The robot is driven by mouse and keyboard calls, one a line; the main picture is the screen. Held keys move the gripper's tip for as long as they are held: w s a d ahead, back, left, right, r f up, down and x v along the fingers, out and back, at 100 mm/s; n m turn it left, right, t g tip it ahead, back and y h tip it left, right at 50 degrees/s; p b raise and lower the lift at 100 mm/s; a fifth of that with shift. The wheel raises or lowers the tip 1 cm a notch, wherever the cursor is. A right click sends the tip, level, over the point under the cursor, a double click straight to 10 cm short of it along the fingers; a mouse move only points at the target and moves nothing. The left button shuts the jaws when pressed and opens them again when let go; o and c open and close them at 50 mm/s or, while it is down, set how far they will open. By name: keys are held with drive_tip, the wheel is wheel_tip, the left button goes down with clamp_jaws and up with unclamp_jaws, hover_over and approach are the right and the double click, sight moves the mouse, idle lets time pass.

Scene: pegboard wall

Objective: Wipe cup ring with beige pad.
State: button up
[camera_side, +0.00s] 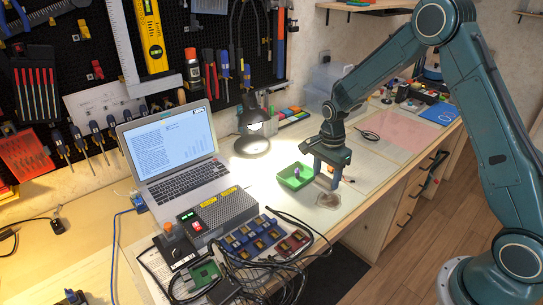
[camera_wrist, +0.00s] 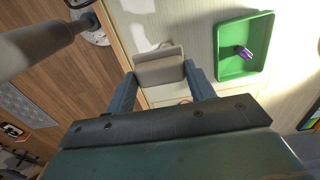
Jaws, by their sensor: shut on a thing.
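My gripper (camera_wrist: 160,72) is shut on the beige pad (camera_wrist: 159,67), which sits between both fingertips in the wrist view. In the side view my gripper (camera_side: 327,178) points down over the bench, just right of the green tray. The pad is hard to make out there. A brownish ring mark (camera_side: 329,200) lies on the bench just in front of and below my gripper. In the wrist view the pad and fingers hide much of the surface, and I cannot make the ring out clearly. I cannot tell whether the pad touches the bench.
The green tray (camera_side: 306,180) with a purple item stands close left of my gripper; it also shows in the wrist view (camera_wrist: 224,72). A laptop (camera_side: 170,155), a control box (camera_side: 222,212) and tangled cables (camera_side: 262,272) lie left. The bench's front edge is near.

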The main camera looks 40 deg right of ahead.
drive_tip(key=shift+s+a+f, duration=0.1)
drive_tip(key=shift+a+f, duration=0.15)
drive_tip(key=shift+a, duration=0.2)
drive_tip(key=shift+f, duration=0.1)
